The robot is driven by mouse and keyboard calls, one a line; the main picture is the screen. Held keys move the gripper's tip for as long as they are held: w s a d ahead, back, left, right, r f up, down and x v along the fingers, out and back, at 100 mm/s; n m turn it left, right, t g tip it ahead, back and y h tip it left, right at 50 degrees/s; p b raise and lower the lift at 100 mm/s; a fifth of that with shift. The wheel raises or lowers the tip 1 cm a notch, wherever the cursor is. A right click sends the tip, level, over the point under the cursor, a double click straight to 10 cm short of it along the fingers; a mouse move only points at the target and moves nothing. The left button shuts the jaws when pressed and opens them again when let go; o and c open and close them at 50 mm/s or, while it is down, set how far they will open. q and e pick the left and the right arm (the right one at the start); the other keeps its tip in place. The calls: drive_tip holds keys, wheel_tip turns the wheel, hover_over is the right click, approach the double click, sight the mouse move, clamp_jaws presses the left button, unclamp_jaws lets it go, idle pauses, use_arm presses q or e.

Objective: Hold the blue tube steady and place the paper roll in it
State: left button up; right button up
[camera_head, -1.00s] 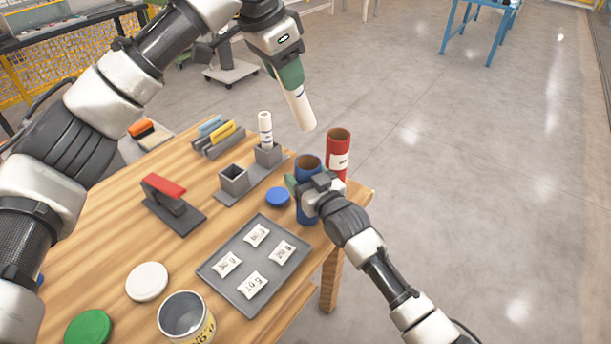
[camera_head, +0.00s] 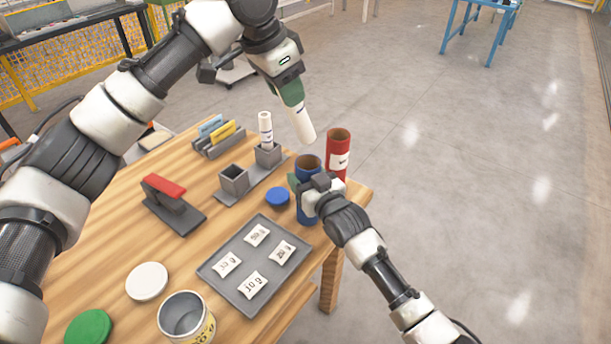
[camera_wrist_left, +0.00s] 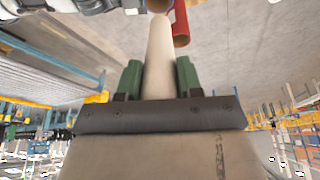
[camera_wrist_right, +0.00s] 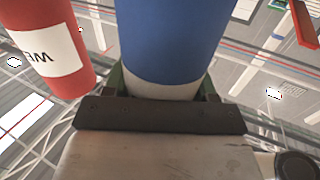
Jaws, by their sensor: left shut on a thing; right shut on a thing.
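My left gripper (camera_head: 292,95) is shut on a white paper roll (camera_head: 303,125), which hangs tilted from it above the tubes. In the left wrist view the roll (camera_wrist_left: 159,60) shows between the green fingers. The blue tube (camera_head: 306,164) stands upright near the table's right corner, its open top facing up. My right gripper (camera_head: 306,190) is shut around the blue tube, which fills the right wrist view (camera_wrist_right: 172,40). The roll's lower end is above the blue tube's mouth and apart from it. The inside of the tube is mostly hidden.
A red tube (camera_head: 338,150) stands close beside the blue tube. Another white roll (camera_head: 265,130) stands in a grey holder (camera_head: 233,180).

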use_arm(q)
wheel_tip(320, 180, down, 8)
drive_tip(key=shift+f, duration=0.2)
drive_tip(key=o, duration=1)
drive_tip(key=shift+r, duration=0.15)
drive_tip(key=v, duration=1.2)
use_arm(e)
drive_tip(key=o, duration=1)
drive_tip(key=shift+s, duration=0.1)
